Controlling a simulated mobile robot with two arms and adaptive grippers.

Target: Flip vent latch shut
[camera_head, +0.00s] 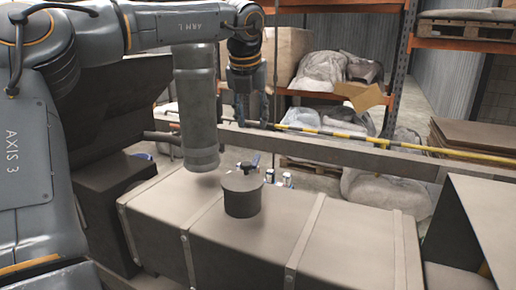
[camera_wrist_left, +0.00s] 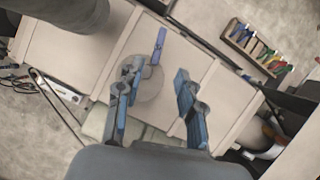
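The vent (camera_head: 242,193) is a short, dark grey cylinder on top of a long boxy duct (camera_head: 262,242). Its latch (camera_head: 250,164) sits on top, with a blue lever (camera_wrist_left: 159,45) that sticks out past the vent's rim in the wrist view. The vent's round top (camera_wrist_left: 150,84) is partly hidden there by a finger. My left gripper (camera_head: 252,120) points down, above and behind the vent in the head view. In the wrist view the left gripper (camera_wrist_left: 157,74) has its two blue fingers wide apart with nothing between them. My right gripper does not show.
A thick grey vertical cylinder (camera_head: 196,110) hangs left of the vent; its upper attachment is hidden. A grey rail (camera_head: 330,146) runs behind the duct. A rack of coloured tools (camera_wrist_left: 255,46) stands on the floor. A dark box (camera_head: 488,225) stands at right.

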